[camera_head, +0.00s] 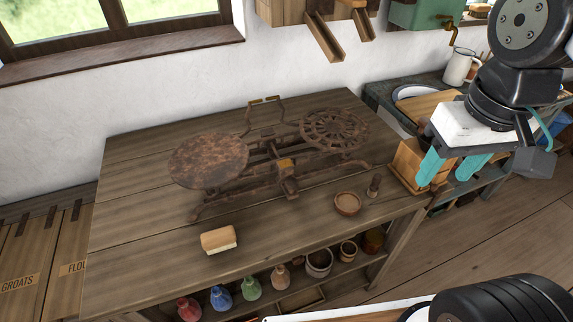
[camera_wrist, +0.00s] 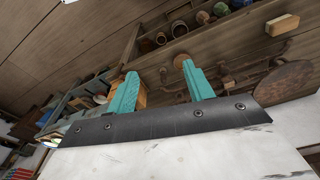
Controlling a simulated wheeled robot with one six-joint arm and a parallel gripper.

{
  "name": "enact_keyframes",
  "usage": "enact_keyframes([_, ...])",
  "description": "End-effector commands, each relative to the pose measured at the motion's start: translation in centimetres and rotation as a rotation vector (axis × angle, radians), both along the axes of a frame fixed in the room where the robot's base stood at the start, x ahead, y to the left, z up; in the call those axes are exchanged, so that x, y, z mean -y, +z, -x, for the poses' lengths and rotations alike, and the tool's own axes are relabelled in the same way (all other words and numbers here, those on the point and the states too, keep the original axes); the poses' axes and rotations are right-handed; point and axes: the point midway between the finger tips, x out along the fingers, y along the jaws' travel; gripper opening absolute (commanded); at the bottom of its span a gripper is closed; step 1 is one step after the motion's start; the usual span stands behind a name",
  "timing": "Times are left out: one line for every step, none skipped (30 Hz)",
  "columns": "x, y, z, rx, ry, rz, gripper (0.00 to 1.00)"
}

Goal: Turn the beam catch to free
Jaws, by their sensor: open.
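A rusty balance scale (camera_head: 277,172) stands on the wooden table, with a solid round plate (camera_head: 208,160) at left and a pierced round plate (camera_head: 334,130) at right. A small tan piece (camera_head: 286,164) sits at the middle of its beam; I cannot tell whether this is the beam catch or how it is set. My gripper (camera_head: 443,178) is open and empty, beyond the table's right edge and well right of the scale. In the tilted wrist view the teal fingers (camera_wrist: 158,70) are apart, and the scale (camera_wrist: 285,80) shows at right.
A brush-like block (camera_head: 219,240), a small round bowl (camera_head: 347,204) and a small dark weight (camera_head: 374,186) are on the table (camera_head: 140,225). A wooden box (camera_head: 408,163) stands near my gripper. Several coloured jars (camera_head: 221,297) line the shelf below. The table's front left is clear.

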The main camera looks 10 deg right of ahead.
Motion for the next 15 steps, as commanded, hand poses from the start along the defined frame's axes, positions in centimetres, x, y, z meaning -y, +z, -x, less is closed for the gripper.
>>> enact_keyframes([-0.1,-0.2,-1.1,-0.012,0.020,0.001,0.52])
enact_keyframes([-0.4,-0.3,-2.0,-0.016,0.038,0.001,0.52])
enact_keyframes([-1.1,-0.5,-3.2,-0.024,0.071,0.003,0.52])
enact_keyframes([-1.8,-0.7,-4.2,-0.029,0.098,0.004,0.52])
enact_keyframes([-2.5,-1.0,-5.3,-0.034,0.127,0.004,0.52])
enact_keyframes([-3.6,-1.5,-6.8,-0.042,0.167,0.006,0.52])
enact_keyframes([-4.5,-1.9,-7.9,-0.048,0.198,0.007,0.52])
enact_keyframes([-5.5,-2.3,-9.0,-0.052,0.229,0.009,0.52])
enact_keyframes([-6.9,-3.1,-10.3,-0.059,0.268,0.010,0.52])
enact_keyframes([-7.9,-3.7,-11.3,-0.064,0.299,0.013,0.52])
enact_keyframes([-9.0,-4.3,-12.2,-0.068,0.329,0.014,0.52])
enact_keyframes([-10.4,-5.3,-13.3,-0.074,0.366,0.017,0.52])
enact_keyframes([-11.5,-6.0,-14.1,-0.078,0.392,0.018,0.52])
enact_keyframes([-12.5,-6.8,-14.8,-0.082,0.418,0.019,0.52])
enact_keyframes([-13.9,-7.8,-15.7,-0.087,0.451,0.022,0.52])
